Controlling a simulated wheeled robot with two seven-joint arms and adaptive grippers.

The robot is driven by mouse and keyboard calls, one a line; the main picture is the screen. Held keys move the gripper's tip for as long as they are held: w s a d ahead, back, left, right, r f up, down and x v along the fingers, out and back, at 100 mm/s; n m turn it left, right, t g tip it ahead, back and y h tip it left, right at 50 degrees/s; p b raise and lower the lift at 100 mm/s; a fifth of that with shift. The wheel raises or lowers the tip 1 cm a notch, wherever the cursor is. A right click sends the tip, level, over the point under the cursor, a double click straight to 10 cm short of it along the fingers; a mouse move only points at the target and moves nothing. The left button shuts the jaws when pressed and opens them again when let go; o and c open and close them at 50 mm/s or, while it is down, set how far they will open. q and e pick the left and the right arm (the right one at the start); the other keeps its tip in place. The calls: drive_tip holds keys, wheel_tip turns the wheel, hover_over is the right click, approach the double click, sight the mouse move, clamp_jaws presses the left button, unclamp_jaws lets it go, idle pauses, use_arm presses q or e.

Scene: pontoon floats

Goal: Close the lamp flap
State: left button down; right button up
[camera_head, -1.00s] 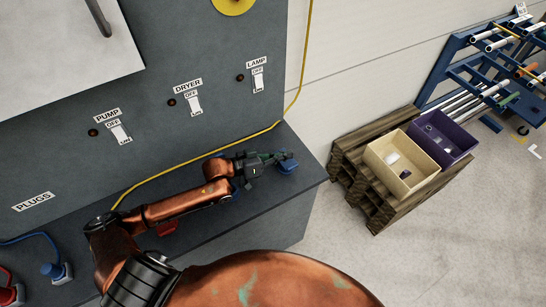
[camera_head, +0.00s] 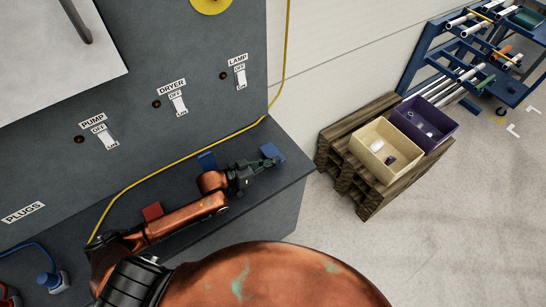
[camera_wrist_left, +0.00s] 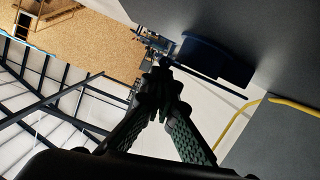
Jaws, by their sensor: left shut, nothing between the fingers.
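On the ledge below the switch panel, a blue flap (camera_head: 273,152) sits at the right end, nearest the LAMP label (camera_head: 239,58); I take it as the lamp flap. My left gripper (camera_head: 277,161) is shut and empty, with its fingertips at this flap's near side; I cannot tell whether they touch. In the left wrist view the shut fingers (camera_wrist_left: 162,78) point at a dark blue piece (camera_wrist_left: 215,62), which seems to be the same flap. The flap's hinge and exact angle are unclear. My right gripper is not in view.
A yellow cable (camera_head: 180,165) runs along the panel's foot. A wooden pallet stack (camera_head: 345,165) with bins stands at the right, beyond open floor.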

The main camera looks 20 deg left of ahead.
sight(273, 154)
use_arm(q)
drive_tip(key=shift+f, duration=0.15)
drive_tip(key=r+p, duration=0.2)
drive_tip(key=r, duration=0.1)
drive_tip(key=r+p, duration=0.1)
drive_tip(key=shift+w+a+r+p, duration=0.15)
drive_tip(key=shift+w+a+p, duration=0.15)
drive_tip(key=shift+p, duration=0.1)
drive_tip(key=b+v, duration=0.1)
drive_tip(key=v, duration=0.9)
